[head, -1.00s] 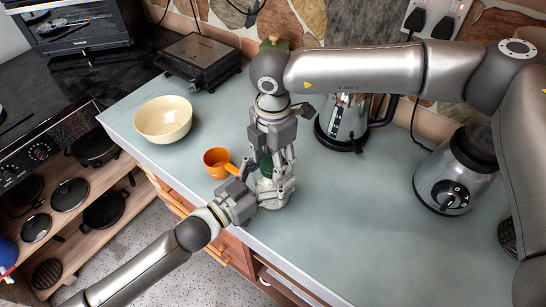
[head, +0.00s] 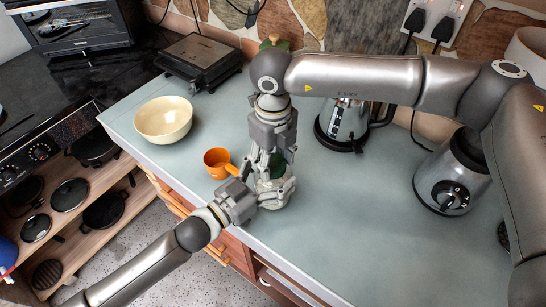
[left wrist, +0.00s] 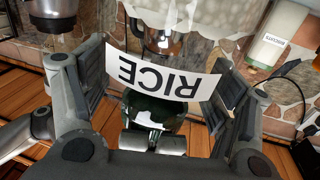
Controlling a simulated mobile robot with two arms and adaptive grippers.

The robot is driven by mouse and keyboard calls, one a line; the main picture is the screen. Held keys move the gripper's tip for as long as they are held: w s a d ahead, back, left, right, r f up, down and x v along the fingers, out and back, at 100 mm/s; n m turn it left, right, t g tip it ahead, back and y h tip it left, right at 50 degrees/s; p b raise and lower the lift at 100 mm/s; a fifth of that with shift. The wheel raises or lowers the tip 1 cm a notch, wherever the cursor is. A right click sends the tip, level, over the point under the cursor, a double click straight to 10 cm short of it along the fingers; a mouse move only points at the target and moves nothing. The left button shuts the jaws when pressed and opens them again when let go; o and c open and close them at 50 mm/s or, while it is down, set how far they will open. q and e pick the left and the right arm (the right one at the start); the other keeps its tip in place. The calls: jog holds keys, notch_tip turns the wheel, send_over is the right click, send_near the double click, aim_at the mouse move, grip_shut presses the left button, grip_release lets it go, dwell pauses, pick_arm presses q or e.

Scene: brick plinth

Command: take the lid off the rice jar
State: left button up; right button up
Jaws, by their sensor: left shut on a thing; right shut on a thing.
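The rice jar (head: 274,201) is clear glass and stands upright on the grey counter near its front edge. Its white RICE label (left wrist: 160,77) appears upside down in the left wrist view. My left gripper (head: 273,188) is shut around the jar's body from the left. My right gripper (head: 276,164) comes down from above and is shut on the dark green lid (head: 276,167), which its fingers largely cover. The lid also shows below the label in the left wrist view (left wrist: 150,108). I cannot tell whether the lid is clear of the jar's rim.
The counter right of the jar is clear.

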jog(key=n, duration=1.8)
jog(key=shift+n, duration=0.3)
jog(key=n, duration=0.5)
jog(key=shift+w, duration=0.1)
jog(key=shift+r, duration=0.25)
jog(key=shift+r, duration=0.9)
jog(key=shift+r, duration=0.1)
